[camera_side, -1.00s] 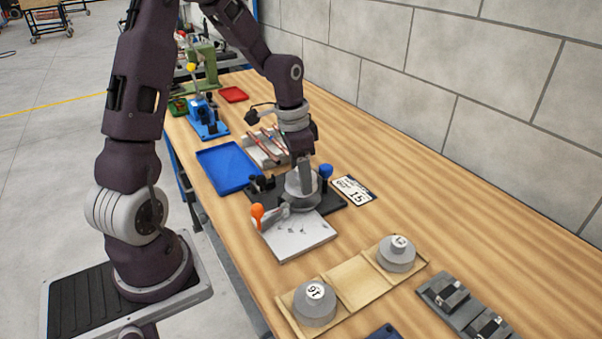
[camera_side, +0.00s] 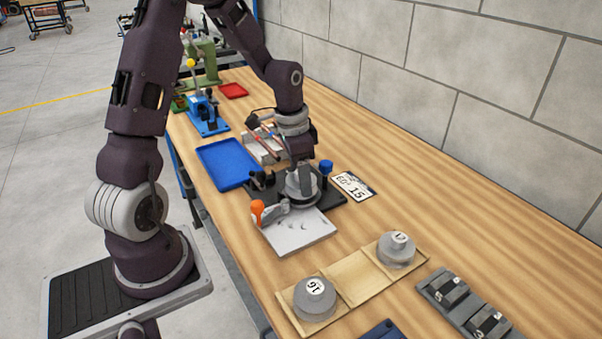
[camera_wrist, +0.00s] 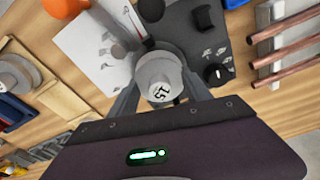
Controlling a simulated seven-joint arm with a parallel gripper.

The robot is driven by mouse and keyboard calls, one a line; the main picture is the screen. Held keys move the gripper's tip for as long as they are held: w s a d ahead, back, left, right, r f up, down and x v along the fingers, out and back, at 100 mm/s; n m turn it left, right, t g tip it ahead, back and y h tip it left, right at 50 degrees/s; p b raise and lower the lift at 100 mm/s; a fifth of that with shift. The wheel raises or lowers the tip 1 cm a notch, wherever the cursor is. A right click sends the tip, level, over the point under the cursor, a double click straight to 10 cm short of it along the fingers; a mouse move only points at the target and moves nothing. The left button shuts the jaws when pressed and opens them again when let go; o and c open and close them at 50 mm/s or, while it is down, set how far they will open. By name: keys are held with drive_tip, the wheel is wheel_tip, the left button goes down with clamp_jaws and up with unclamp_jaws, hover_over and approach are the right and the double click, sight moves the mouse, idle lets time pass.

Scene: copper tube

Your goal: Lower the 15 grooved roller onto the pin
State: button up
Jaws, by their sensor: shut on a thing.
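The grey grooved roller marked 15 (camera_wrist: 160,82) is held between the fingers of my gripper (camera_wrist: 162,98) in the wrist view. In the side view my gripper (camera_side: 302,183) is over the dark bending fixture (camera_side: 335,196), with the roller (camera_side: 303,200) low at its front edge, beside the orange-knobbed lever (camera_side: 258,208). The pin is hidden under the roller, and I cannot tell whether they touch. A printed card reading 15 (camera_side: 353,186) lies to the right of the fixture.
A white plate (camera_side: 300,238) lies in front of the fixture. A wooden tray (camera_side: 350,279) holds rollers 16 (camera_side: 315,297) and another (camera_side: 396,249), with an empty middle place. A blue tray (camera_side: 228,165) and a rack of copper tubes (camera_side: 265,148) stand behind.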

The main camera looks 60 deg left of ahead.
drive_tip(key=shift+f, duration=0.65)
drive_tip(key=o, duration=1.8)
drive_tip(key=shift+c, duration=0.2)
drive_tip(key=r, duration=0.7)
drive_tip(key=shift+s+a, duration=0.15)
drive_tip(key=shift+s, duration=0.25)
drive_tip(key=s+d+r+n+t, duration=0.1)
drive_tip(key=s+d+r+t, duration=0.1)
drive_tip(key=s+d+r, duration=0.4)
drive_tip(key=s+d+r+n+t, duration=0.2)
drive_tip(key=s+d+r, duration=0.4)
drive_tip(key=s, duration=0.6)
drive_tip(key=shift+s+d+r, duration=0.2)
drive_tip(key=shift+s+d, duration=0.05)
drive_tip(key=shift+d, duration=0.75)
